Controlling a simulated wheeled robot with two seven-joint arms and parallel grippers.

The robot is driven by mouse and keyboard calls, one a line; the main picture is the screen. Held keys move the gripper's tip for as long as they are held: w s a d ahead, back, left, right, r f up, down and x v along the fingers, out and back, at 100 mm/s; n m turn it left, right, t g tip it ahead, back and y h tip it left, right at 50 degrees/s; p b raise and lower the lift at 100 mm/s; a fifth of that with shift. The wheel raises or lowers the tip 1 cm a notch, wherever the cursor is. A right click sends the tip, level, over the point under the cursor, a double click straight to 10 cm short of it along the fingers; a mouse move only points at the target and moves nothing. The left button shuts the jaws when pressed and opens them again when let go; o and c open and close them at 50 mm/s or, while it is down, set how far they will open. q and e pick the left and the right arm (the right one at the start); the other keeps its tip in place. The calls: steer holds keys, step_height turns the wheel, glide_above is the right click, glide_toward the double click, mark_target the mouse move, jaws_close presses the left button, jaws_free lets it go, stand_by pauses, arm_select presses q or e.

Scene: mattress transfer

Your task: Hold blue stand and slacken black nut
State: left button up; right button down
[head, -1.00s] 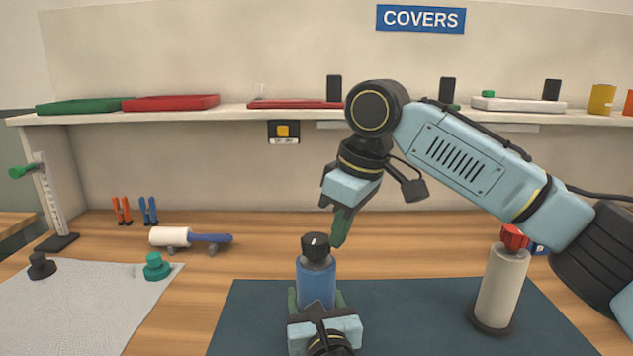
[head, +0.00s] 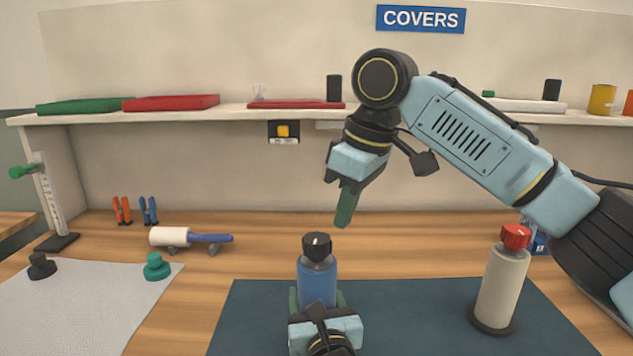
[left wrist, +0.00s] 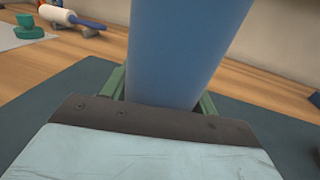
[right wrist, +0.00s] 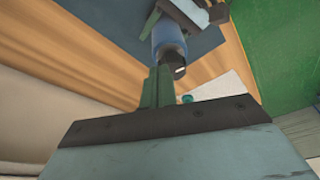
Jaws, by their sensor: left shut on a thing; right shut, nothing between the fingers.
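The blue stand (head: 317,284) is upright on the dark mat, with the black nut (head: 317,246) on its top. A white mark shows on the nut. My left gripper (head: 320,300) is shut on the blue stand, with a green finger on each side; the stand fills the middle of the left wrist view (left wrist: 185,45). My right gripper (head: 344,208) is shut and empty, above and a little behind the nut, apart from it. In the right wrist view the nut (right wrist: 174,71) shows just beyond the closed green fingertips (right wrist: 158,75).
A cream stand with a red nut (head: 503,285) is on the mat (head: 410,315) at the right. A paint roller (head: 190,237), a green knob (head: 157,266) and a dark knob (head: 41,265) lie at the left. A shelf (head: 230,115) with trays runs along the back.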

arm_select(q)
steer(key=shift+r, duration=0.15)
arm_select(e)
steer(key=v, duration=0.2)
steer(key=shift+w+a+r, duration=0.1)
steer(key=shift+a+r, duration=0.05)
steer(key=shift+r, duration=0.2)
arm_select(q)
steer(key=o, duration=1.8)
steer(key=shift+c, duration=0.2)
